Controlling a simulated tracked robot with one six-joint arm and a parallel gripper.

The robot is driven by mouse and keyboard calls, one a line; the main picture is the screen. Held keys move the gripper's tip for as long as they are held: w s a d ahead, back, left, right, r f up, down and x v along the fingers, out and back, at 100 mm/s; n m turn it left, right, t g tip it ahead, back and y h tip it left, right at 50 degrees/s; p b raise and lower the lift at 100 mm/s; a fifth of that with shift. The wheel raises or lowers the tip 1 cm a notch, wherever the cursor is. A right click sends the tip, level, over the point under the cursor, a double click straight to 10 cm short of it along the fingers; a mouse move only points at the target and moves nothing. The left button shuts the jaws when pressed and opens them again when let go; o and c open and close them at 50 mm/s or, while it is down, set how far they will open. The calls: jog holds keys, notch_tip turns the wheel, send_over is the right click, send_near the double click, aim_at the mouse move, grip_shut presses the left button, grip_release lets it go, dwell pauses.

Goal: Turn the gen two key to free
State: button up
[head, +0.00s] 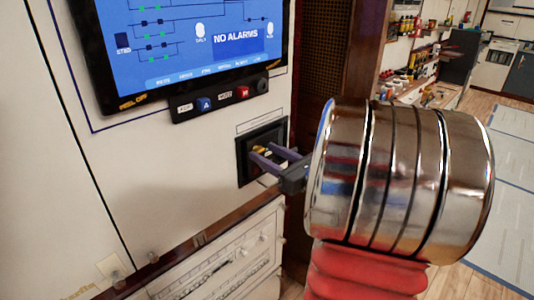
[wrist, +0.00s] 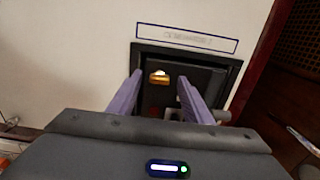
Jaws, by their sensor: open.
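The key (wrist: 159,76) is a small brass-coloured piece in a dark recessed panel (wrist: 232,78). It sits near the panel's upper middle in the wrist view. In the head view the panel (head: 243,172) is on the white cabinet face below the screen, and the brass key (head: 260,150) shows in it. My gripper (wrist: 157,80) is open, its two purple fingers on either side of the key and apart from it. In the head view my gripper (head: 262,157) reaches into the panel from the right. The label above the panel is too blurred to read.
A screen (head: 200,40) reading "NO ALARMS" hangs above left, with a small button box (head: 220,98) under it. A reddish-brown post (wrist: 262,70) stands close on the panel's right. A lower cabinet panel (head: 225,262) lies beneath.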

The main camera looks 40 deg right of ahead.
jog(key=shift+w, duration=0.45)
jog(key=c, duration=1.1)
